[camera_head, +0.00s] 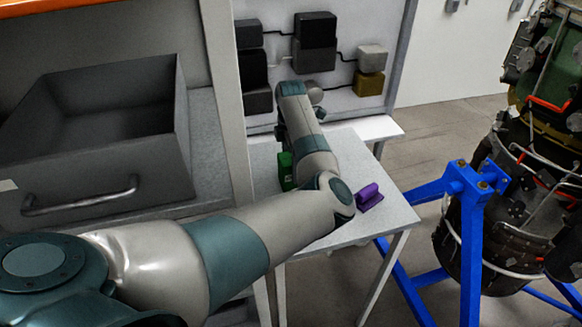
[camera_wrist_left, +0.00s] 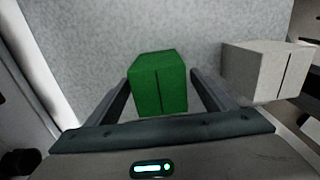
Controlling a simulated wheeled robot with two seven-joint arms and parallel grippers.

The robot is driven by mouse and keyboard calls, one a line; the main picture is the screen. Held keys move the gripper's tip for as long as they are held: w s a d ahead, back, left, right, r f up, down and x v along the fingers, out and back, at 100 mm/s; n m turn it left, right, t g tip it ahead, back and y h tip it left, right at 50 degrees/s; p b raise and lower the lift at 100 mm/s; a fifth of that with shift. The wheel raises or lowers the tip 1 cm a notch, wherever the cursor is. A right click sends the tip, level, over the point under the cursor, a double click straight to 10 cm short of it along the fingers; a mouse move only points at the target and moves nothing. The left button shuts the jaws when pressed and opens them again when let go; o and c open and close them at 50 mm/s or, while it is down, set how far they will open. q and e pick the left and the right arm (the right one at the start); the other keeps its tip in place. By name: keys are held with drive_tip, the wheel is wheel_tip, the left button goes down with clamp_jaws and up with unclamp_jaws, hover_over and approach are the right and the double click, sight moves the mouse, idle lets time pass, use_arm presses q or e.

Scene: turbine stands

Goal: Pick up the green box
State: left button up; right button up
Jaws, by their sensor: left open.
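The green box (camera_head: 287,170) stands on the small grey table, mostly hidden behind my left forearm in the head view. In the left wrist view the green box (camera_wrist_left: 159,83) shows whole, upright on the grey surface. My left gripper (camera_wrist_left: 162,78) is open, with one finger on each side of the green box. Whether the fingers touch it I cannot tell. In the head view the forearm hides most of this gripper. My right gripper is in neither view.
A white box (camera_wrist_left: 262,72) stands right of the left gripper's fingers. A purple object (camera_head: 369,197) lies on the small table (camera_head: 395,215). A grey open drawer (camera_head: 100,130) is at left. A blue stand (camera_head: 470,200) with a turbine is at right. Wall boxes (camera_head: 315,40) hang behind.

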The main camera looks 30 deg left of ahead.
use_arm(q)
drive_tip(key=shift+f+p, duration=0.4)
drive_tip(key=shift+f, duration=0.85)
drive_tip(key=shift+c, duration=0.7)
drive_tip(key=c, duration=1.5)
